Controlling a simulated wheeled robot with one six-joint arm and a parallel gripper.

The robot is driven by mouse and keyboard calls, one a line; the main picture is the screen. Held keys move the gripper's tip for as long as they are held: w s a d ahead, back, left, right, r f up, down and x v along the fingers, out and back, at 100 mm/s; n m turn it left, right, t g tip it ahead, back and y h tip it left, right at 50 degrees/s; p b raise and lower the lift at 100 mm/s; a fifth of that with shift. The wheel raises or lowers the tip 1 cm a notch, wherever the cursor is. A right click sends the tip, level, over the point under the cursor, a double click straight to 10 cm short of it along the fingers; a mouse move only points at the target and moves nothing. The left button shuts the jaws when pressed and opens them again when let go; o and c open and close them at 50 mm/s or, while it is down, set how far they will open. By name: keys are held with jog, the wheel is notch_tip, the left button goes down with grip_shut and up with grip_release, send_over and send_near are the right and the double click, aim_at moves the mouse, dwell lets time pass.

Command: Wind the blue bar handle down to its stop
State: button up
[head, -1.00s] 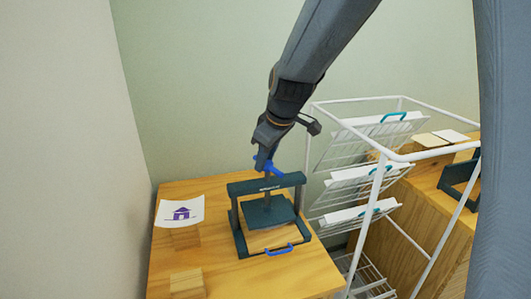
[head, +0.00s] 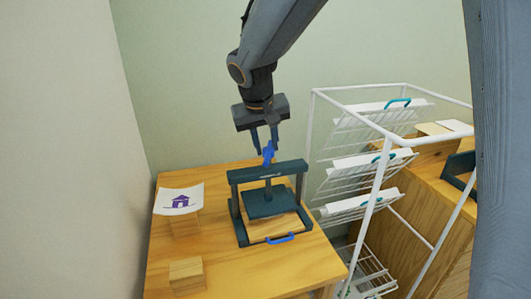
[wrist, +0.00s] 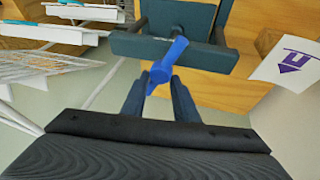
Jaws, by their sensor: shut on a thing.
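The blue bar handle (head: 268,152) sits on top of a dark teal press (head: 268,172) on the wooden table. My gripper (head: 265,140) comes down from above and is shut on the handle. In the wrist view the bar (wrist: 166,62) runs at a slant, with one end between my two fingers (wrist: 159,84). The screw below the handle passes through the press's top beam. The flat plate (head: 272,203) hangs under the beam, above a pale board on the base.
A blue pull (head: 281,238) is at the base's front. A white wire rack (head: 383,170) holding paper stands close at right.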

jog(key=m+b, duration=0.1)
jog(key=m+h+b, duration=0.1)
jog(key=m, duration=0.1)
jog(key=shift+w+f+m+g, duration=0.1)
jog(key=shift+f+m+g, duration=0.05)
jog(key=shift+m+g, duration=0.2)
jog(key=m, duration=0.2)
jog(key=m+g+h, duration=0.1)
jog(key=m, duration=0.1)
jog(key=shift+d+m+g+h+b, duration=0.15)
jog(key=shift+m+g+h+b, duration=0.15)
jog(key=shift+b, duration=0.1)
jog(key=m+g, duration=0.1)
jog(key=m, duration=0.3)
jog(key=shift+d+m+g+h+p, duration=0.15)
jog(key=shift+m+g+h+p, duration=0.1)
jog(key=shift+g+h+p, duration=0.1)
jog(key=shift+d+m+g+p, duration=0.1)
jog(key=shift+m+g+p, duration=0.65)
jog(key=shift+m, duration=1.15)
jog(key=o, duration=1)
jog(key=shift+o, duration=0.2)
jog(key=shift+r, duration=0.2)
